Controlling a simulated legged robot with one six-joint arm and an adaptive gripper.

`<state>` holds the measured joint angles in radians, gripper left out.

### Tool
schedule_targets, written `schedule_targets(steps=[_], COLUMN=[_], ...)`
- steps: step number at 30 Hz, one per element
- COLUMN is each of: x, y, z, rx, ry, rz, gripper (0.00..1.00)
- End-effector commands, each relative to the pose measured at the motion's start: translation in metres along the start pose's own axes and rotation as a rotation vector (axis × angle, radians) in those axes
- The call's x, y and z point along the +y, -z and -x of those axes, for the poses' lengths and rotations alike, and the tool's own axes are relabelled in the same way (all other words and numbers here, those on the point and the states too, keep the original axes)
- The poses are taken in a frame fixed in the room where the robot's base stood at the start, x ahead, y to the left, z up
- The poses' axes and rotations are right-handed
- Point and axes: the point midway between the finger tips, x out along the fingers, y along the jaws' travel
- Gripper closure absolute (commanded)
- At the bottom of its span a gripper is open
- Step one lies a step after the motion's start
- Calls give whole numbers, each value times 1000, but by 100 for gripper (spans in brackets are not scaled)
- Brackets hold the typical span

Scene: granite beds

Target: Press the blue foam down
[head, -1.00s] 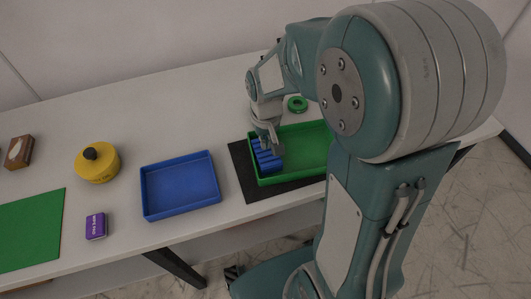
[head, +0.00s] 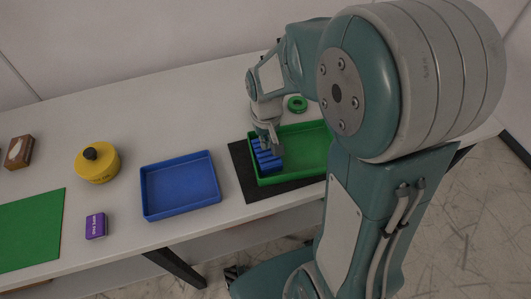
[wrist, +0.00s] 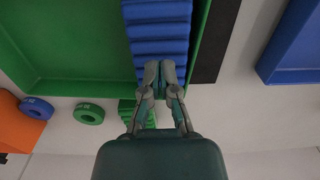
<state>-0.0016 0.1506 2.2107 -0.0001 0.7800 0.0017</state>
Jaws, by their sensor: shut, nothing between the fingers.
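The blue foam (head: 268,161) is a ridged block in the left end of the green tray (head: 302,143). In the wrist view the foam (wrist: 160,28) runs along the tray's side wall, with the green tray floor (wrist: 70,40) beside it. My gripper (head: 267,141) is over the foam's far end, pointing down. In the wrist view my gripper (wrist: 160,72) has its fingertips together at the foam's near end, with nothing between them. The fingertips overlap the foam in the picture; I cannot tell whether they touch it.
The green tray stands on a black mat (head: 241,170). A blue tray (head: 180,186) is to its left and a green ring (head: 297,104) lies behind it. A yellow canister (head: 97,163), purple box (head: 96,226) and green mat (head: 30,230) are farther left. A blue ring (wrist: 37,108) shows in the wrist view.

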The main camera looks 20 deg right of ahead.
Motion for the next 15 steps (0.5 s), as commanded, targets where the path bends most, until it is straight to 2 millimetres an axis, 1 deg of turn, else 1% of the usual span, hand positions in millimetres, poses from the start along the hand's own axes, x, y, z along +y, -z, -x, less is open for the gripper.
schedule_targets(steps=[15], x=[0], y=[0], z=[-7], rx=[-1], ry=[0], rz=[0], gripper=[100])
